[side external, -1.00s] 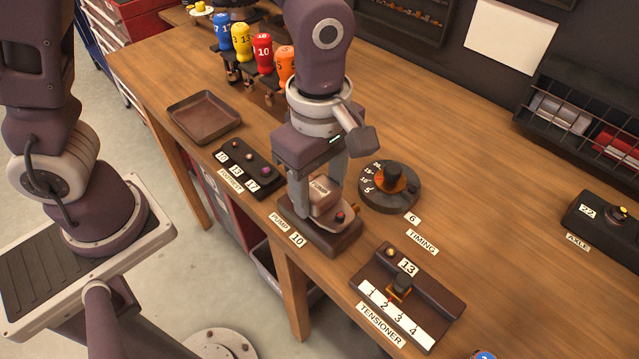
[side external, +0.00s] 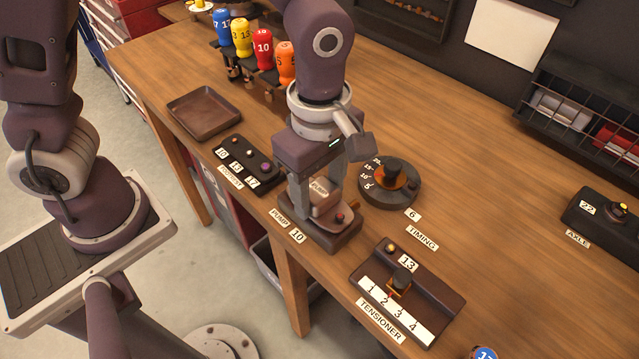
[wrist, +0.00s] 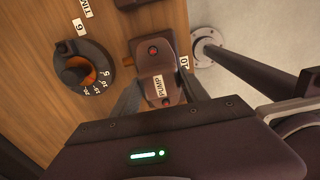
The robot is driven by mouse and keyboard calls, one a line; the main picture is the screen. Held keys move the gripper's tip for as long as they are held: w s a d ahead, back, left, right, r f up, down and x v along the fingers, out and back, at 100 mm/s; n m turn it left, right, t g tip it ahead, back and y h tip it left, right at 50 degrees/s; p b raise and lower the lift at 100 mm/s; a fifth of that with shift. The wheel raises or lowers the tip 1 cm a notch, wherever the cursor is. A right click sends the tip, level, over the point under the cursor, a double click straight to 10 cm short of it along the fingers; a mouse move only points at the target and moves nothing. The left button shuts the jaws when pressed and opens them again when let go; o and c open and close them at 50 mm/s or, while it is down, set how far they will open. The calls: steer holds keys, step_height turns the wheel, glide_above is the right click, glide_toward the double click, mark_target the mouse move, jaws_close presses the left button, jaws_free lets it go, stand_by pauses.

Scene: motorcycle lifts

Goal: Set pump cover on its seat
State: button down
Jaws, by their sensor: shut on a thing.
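The pump cover (side external: 321,189), a small brownish block labelled PUMP, is between the fingers of my gripper (side external: 318,200). In the side view it is at the pump base (side external: 335,236), a dark block with a red-topped bolt, near the table's front edge. The wrist view shows the cover (wrist: 158,88) between my fingertips (wrist: 158,100), with the base (wrist: 152,50) and its red bolt just beyond it. My gripper is shut on the cover. Whether the cover touches its seat all round cannot be seen, as my fingers hide part of it.
The timing dial (side external: 390,184) stands close behind and right of the pump base. The tensioner block (side external: 408,288) is to the front right, and the footrest block (side external: 244,160) to the left. A brown tray (side external: 204,112) and numbered coloured tools (side external: 262,48) are farther back. The table's right middle is clear.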

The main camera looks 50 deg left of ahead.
steer(key=shift+f, duration=0.25)
steer(key=shift+c, duration=2.4)
jaws_free()
step_height(320, 180, up, 7)
steer(key=shift+f, duration=0.2)
steer(key=shift+a+r, duration=0.1)
steer(key=shift+r, duration=0.25)
steer(key=s+a+r+m+t, duration=0.2)
steer(key=s+a+r+m, duration=0.2)
steer(key=a+m, duration=0.3)
steer(key=s+a+r+m+t, duration=0.3)
steer(key=s+a+m, duration=0.4)
steer(key=m, duration=0.4)
steer(key=shift+a+r+t, duration=0.3)
steer(key=shift+a+r, duration=0.05)
steer(key=shift+r, duration=0.3)
